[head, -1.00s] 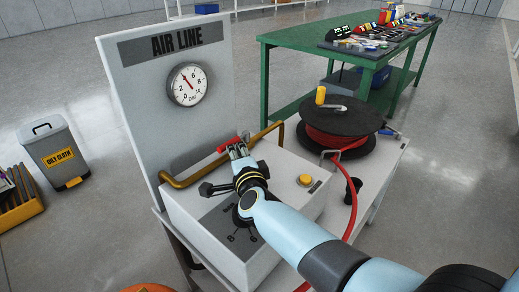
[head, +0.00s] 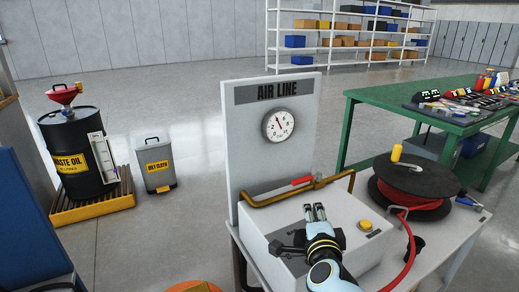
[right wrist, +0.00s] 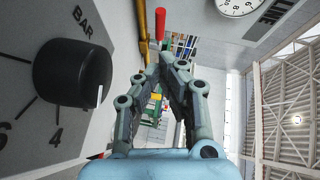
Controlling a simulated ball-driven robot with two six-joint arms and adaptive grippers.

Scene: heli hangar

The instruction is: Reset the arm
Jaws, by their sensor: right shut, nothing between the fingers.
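My right gripper (head: 316,212) is shut and empty over the white box (head: 375,225) of the air line stand. It shows shut in the right wrist view too (right wrist: 166,62), with its fingers converging. A brass pipe (head: 335,182) with a red lever handle (head: 302,180) runs just beyond its fingertips; the gripper appears apart from it. A black knob marked BAR (right wrist: 72,73) is left of the gripper in the right wrist view. The round gauge (head: 278,125) is on the grey AIR LINE panel (head: 250,160). My left gripper is out of view.
A yellow button (head: 365,224) is on the box, right of my arm. A hose reel (head: 412,183) with red hose (head: 410,245) stands at right. A green bench (head: 385,110) is behind.

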